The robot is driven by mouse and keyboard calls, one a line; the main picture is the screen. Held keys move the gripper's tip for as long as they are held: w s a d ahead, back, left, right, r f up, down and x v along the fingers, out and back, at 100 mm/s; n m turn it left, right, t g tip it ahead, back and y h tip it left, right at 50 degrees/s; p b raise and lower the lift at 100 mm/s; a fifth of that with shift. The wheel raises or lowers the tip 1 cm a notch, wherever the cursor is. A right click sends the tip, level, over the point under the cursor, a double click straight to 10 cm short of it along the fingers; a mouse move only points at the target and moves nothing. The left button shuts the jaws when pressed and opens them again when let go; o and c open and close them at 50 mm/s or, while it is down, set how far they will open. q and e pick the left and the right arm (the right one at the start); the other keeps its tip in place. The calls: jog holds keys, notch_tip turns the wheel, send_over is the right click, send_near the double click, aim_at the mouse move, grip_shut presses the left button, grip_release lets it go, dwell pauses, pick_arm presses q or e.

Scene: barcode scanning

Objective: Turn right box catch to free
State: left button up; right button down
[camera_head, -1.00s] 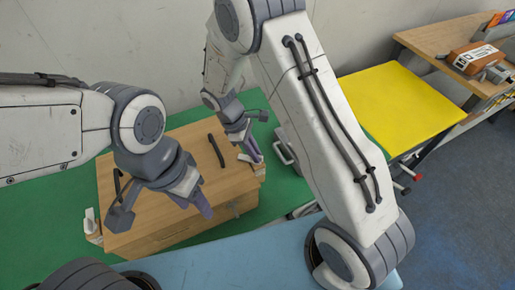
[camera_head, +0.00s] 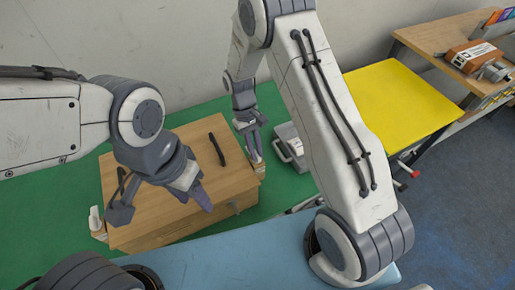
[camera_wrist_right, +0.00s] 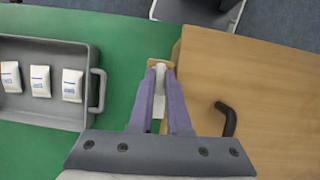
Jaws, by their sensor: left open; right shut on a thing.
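The wooden box (camera_head: 155,190) sits on the green table, with a black handle (camera_head: 217,148) on its lid; the handle also shows in the right wrist view (camera_wrist_right: 229,118). The right catch is a white piece (camera_wrist_right: 159,80) at the box's right side, on a small wooden block. My right gripper (camera_head: 259,157) points down there, and its purple fingers (camera_wrist_right: 160,70) are shut on the white catch. The fingers partly hide the catch. The left catch (camera_head: 95,218) is a white piece at the box's left side. My left gripper (camera_head: 203,200) is open and empty above the box's front part.
A grey tray (camera_wrist_right: 101,90) with several white packets stands on the green table (camera_wrist_right: 140,28) beside the box. My right upper arm blocks part of the view.

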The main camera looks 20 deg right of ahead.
jog(key=shift+w+r+m, duration=0.15)
jog(key=shift+w+m, duration=0.25)
jog(key=shift+m, duration=0.1)
jog(key=c, duration=0.9)
grip_release()
jog(key=shift+s, duration=0.15)
jog(key=b+v, duration=0.2)
jog(key=v, duration=0.8)
jog(key=shift+d+r, duration=0.15)
jog(key=shift+r, duration=0.05)
